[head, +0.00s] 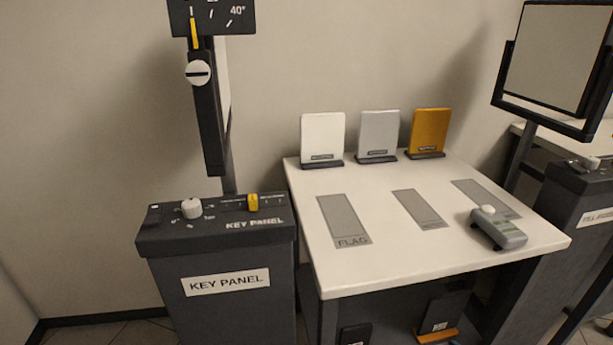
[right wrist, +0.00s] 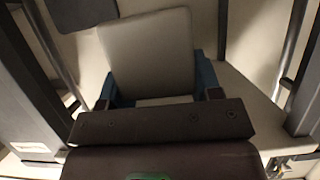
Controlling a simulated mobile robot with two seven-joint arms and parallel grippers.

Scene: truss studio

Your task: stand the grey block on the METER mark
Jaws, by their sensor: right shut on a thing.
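In the right wrist view my right gripper (right wrist: 160,92) is shut on a flat, plain grey block (right wrist: 150,50) with rounded corners, held between bluish fingers. Neither this gripper nor its load shows in the head view. The white table (head: 310,270) bears three grey marks: the FLAG mark (head: 343,220) at left, a middle mark (head: 418,208) and a right mark (head: 470,190). The labels of the middle and right marks are too small or too covered to read, so I cannot tell which is METER. My left gripper is not in view.
White (head: 322,135), grey (head: 378,130) and amber (head: 430,128) panels stand along the table's back. A grey device (head: 500,235) with a white dome partly covers the right mark. The key panel (head: 215,225) stands left. The FLAG and middle marks are bare.

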